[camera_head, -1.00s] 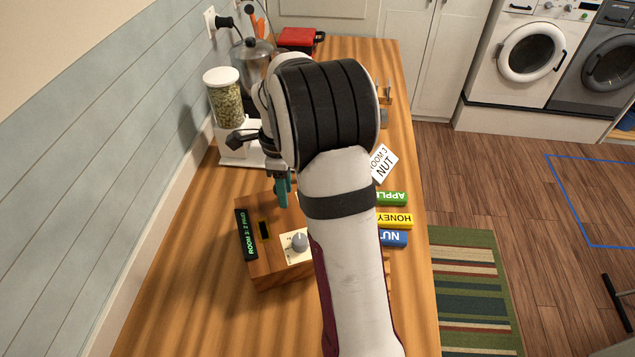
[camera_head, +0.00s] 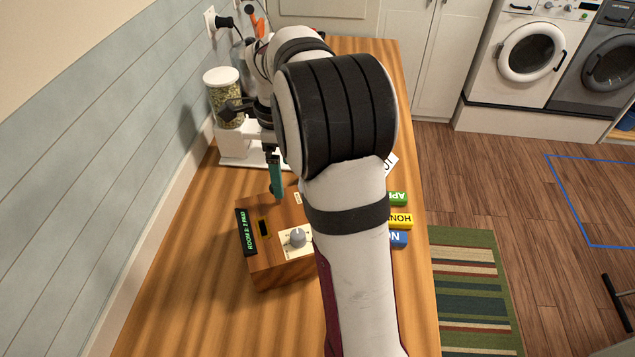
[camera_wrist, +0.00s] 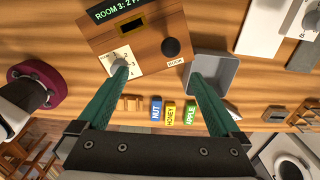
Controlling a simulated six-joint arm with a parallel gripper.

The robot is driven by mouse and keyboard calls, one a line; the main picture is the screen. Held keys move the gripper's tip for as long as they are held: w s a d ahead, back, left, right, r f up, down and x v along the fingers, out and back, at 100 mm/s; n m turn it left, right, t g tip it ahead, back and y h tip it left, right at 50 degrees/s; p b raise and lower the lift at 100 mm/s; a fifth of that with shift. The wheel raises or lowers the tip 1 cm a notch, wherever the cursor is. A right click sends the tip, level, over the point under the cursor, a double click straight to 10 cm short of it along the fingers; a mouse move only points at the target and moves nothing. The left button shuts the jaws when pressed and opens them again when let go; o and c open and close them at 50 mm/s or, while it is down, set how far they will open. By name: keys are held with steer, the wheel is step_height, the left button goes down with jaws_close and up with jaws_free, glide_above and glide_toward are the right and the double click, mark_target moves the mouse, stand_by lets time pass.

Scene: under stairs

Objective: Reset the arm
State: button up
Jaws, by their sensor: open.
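My gripper (camera_wrist: 158,78) is open and empty in the wrist view, its two green fingers spread wide apart. In the head view my gripper (camera_head: 276,190) hangs above the far edge of a wooden box, partly hidden by my arm. The wooden box (camera_head: 262,268) has a dial (camera_head: 298,237) and a small lit display reading "ROOM 3: 2 PAID" (camera_head: 245,233). The wrist view also shows the box (camera_wrist: 160,50) with a black round knob (camera_wrist: 171,47) and a grey tray (camera_wrist: 228,72) beside it.
A dispenser with a clear jar (camera_head: 226,105) stands by the wall. Blue NUT (camera_wrist: 156,110), yellow HONEY (camera_wrist: 171,113) and green APPLE (camera_wrist: 190,113) blocks lie near the counter's edge. A white card (camera_head: 390,164) is mostly behind my arm. The near counter (camera_head: 190,315) is clear.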

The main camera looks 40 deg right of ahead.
steer(key=shift+r, duration=0.9)
steer(key=s+a+r+n+y, duration=0.1)
steer(key=s+a+r+n, duration=0.2)
steer(key=s+a+n, duration=0.9)
steer(key=s+a+f+n, duration=0.1)
steer(key=s+a+n, duration=0.2)
steer(key=s, duration=0.4)
steer(key=s+a+f+n, duration=0.2)
steer(key=s+a+n, duration=0.2)
steer(key=s+n, duration=0.2)
steer(key=shift+s+f+n+y, duration=0.2)
steer(key=shift+s+n+y, duration=0.15)
steer(key=shift+s, duration=0.25)
